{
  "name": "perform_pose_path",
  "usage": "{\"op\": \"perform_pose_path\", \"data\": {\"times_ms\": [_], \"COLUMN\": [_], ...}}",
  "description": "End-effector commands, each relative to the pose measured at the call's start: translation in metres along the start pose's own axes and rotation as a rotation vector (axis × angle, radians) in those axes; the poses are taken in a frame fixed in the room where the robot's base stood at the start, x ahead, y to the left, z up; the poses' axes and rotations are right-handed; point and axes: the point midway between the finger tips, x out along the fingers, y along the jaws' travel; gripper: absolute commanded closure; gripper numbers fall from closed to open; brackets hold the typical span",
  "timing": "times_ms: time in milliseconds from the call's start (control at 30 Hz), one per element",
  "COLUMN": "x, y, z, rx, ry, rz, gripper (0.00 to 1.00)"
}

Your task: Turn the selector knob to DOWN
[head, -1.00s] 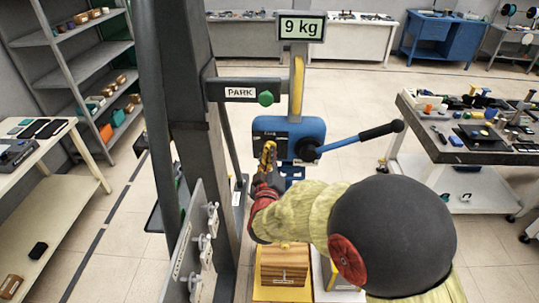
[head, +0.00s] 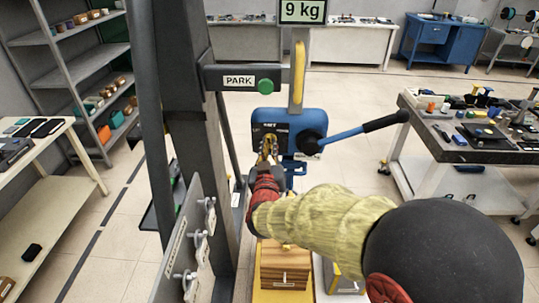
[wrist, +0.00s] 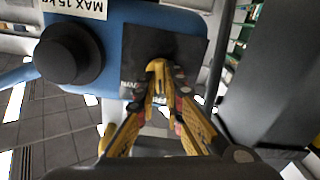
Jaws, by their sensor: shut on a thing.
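The selector's black plate (head: 258,129) is on the left part of the blue hoist box (head: 300,119). My gripper (head: 268,146) is at the lower middle of this plate. In the wrist view, the yellow and black fingers of my gripper (wrist: 158,72) come together against the black plate (wrist: 187,50) and are shut on the selector knob. White lettering beside the left finger is partly covered.
A blue lever with a black grip (head: 384,122) sticks out right from a black hub (head: 309,142). Above are a green button (head: 265,86) by the PARK label and a 9 kg sign (head: 303,11). A grey column (head: 185,110) stands close on the left. Wooden crates (head: 285,264) stand below.

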Motion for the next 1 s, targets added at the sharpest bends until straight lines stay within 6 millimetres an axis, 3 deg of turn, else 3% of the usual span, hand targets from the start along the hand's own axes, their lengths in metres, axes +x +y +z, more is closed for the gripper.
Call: {"op": "perform_pose_path", "data": {"times_ms": [600, 1000], "x": [-0.0002, -0.0002], "y": [-0.0008, -0.0005], "z": [0.0049, 0.0034], "rx": [0.579, 0.847], "ry": [0.0, -0.002], "rz": [0.0, 0.0], "gripper": [1.0, 1.0]}}
